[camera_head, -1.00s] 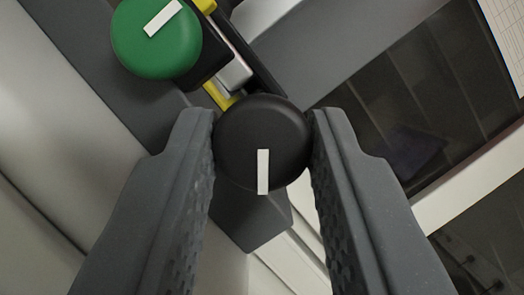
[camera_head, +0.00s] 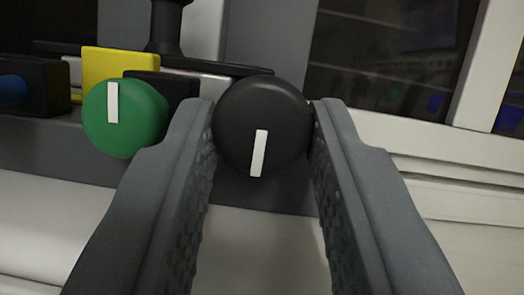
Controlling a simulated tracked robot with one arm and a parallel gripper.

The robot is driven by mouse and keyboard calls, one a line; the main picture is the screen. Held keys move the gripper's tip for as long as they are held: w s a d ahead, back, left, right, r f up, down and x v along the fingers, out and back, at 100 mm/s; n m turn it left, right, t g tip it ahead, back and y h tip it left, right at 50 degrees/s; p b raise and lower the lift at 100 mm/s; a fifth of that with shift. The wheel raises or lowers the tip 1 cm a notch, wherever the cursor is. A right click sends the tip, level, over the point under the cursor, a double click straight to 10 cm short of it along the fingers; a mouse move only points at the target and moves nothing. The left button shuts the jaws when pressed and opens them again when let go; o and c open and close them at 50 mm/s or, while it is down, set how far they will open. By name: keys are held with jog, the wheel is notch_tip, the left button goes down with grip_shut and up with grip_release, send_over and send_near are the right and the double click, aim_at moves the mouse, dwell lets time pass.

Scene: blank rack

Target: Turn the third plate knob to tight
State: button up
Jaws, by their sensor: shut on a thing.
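A round black knob (camera_head: 262,105) with a white line mark sits in the middle of the head camera view. The mark points down, leaning slightly to the left at its lower end. My gripper (camera_head: 263,122) is shut on this black knob, one finger on its left side and one on its right. A green knob (camera_head: 140,125) with a white line pointing up is to the left, beside my left finger. Whether the black knob is the third plate knob cannot be told from this view.
A yellow block (camera_head: 108,62) and a black block with a blue round part (camera_head: 14,89) are at the left. A dark upright post (camera_head: 166,25) rises behind them. Dark window-like panels (camera_head: 390,55) in a pale frame fill the upper right.

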jog(key=shift+a+m, duration=0.1)
jog(key=shift+m, duration=0.3)
jog(key=o, duration=0.7)
